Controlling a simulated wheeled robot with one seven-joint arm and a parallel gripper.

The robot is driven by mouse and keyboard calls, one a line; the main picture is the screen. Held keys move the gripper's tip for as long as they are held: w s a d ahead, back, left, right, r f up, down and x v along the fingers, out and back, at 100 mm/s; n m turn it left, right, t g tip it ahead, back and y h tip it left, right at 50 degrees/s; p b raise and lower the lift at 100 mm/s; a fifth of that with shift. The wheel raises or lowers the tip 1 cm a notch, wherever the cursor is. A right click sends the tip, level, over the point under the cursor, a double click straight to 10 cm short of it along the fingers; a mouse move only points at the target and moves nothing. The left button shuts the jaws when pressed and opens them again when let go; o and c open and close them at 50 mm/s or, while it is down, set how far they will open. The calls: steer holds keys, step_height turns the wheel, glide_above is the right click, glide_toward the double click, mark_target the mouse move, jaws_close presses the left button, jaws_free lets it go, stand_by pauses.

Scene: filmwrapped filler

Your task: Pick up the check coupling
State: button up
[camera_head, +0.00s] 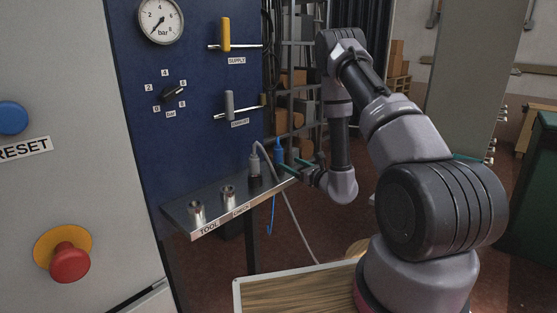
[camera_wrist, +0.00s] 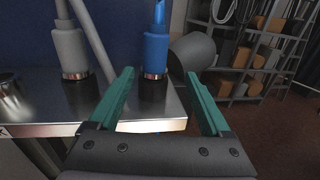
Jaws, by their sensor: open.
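A grey coupling (camera_head: 254,165) with a grey hose and a blue coupling (camera_head: 279,151) with a blue hose stand upright towards the far end of a metal shelf (camera_head: 218,215). Neither shows a readable name. My gripper (camera_head: 287,166) is open and empty at the shelf's far end, close to the blue coupling. In the wrist view the blue coupling (camera_wrist: 155,50) shows ahead, between the two green fingers (camera_wrist: 160,73). The grey coupling (camera_wrist: 72,50) stands outside the left finger. I cannot tell whether a finger touches the blue coupling.
Two metal sockets (camera_head: 197,212) (camera_head: 228,198) stand on the near part of the shelf, above a TOOL label and a second, blurred label. A blue panel (camera_head: 185,120) with a gauge and levers rises behind. A wooden-topped surface (camera_head: 290,292) lies in front.

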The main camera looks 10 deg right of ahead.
mark_target(281, 160)
steer(key=shift+x, duration=0.9)
steer(key=x, duration=0.4)
steer(key=shift+s+a+r, duration=0.1)
steer(key=shift+a+r, duration=0.05)
steer(key=shift+a, duration=0.35)
steer(key=shift+w+a, duration=0.2)
steer(key=shift+w, duration=0.35)
jaws_close()
